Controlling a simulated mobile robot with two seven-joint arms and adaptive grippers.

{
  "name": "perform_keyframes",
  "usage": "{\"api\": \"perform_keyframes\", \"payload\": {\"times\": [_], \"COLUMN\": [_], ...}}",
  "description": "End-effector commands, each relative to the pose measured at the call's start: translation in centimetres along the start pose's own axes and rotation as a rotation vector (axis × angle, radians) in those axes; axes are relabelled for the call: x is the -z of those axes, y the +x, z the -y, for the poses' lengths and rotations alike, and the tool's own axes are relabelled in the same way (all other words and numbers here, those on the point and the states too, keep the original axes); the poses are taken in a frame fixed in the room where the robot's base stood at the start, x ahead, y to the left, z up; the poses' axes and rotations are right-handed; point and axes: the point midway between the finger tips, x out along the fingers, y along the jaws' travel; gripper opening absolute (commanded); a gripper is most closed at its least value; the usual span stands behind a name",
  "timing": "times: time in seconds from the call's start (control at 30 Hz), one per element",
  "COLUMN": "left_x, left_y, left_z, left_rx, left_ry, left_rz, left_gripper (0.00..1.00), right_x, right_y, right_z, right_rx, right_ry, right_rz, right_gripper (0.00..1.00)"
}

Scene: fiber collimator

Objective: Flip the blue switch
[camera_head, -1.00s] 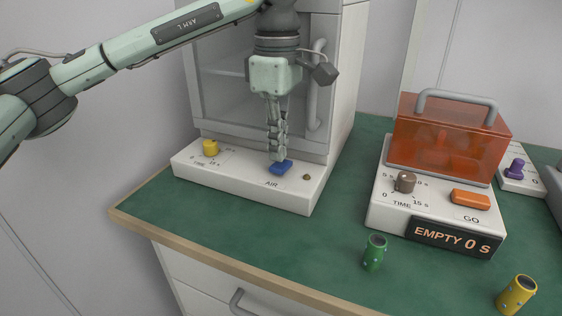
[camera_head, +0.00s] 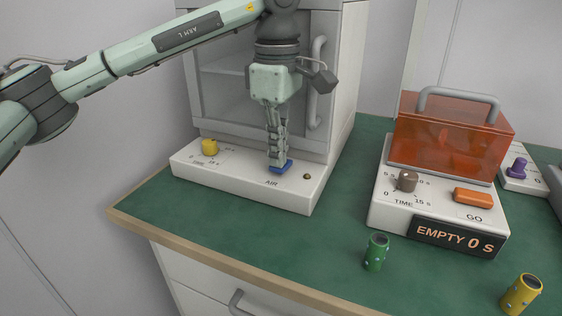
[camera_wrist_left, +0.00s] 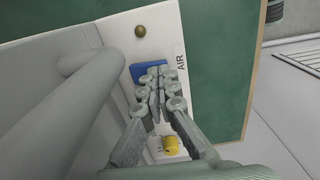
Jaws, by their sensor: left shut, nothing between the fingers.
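The blue switch (camera_head: 281,167) sits on the white front panel of a cabinet, above the label AIR. It also shows in the left wrist view (camera_wrist_left: 141,72), partly covered by my fingers. My left gripper (camera_head: 277,163) is shut and empty, pointing down with its fingertips at the blue switch. The tips look to be touching it or just above it; I cannot tell which. In the left wrist view the closed fingers (camera_wrist_left: 158,76) overlap the switch's edge on the AIR label side. My right gripper is not in view.
The panel also has a yellow knob (camera_head: 209,147) and a small brass button (camera_head: 307,176). A grey cabinet handle (camera_head: 317,80) stands close beside my gripper. An orange-lidded box (camera_head: 450,140), a green cylinder (camera_head: 376,252) and a yellow cylinder (camera_head: 521,294) are to the right.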

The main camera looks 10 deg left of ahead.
Motion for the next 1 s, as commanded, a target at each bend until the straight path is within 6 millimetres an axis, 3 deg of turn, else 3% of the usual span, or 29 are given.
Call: {"api": "perform_keyframes", "payload": {"times": [0.47,1.0], "left_x": [0.0,0.0], "left_y": [0.5,-3.5], "left_z": [0.0,0.0], "left_rx": [0.0,-0.001], "left_ry": [0.0,0.0], "left_rz": [0.0,0.0], "left_gripper": [0.0,0.0], "right_x": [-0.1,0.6], "right_y": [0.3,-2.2], "right_z": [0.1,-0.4], "right_rx": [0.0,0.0], "right_ry": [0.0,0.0], "right_rz": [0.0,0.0], "right_gripper": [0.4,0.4]}}
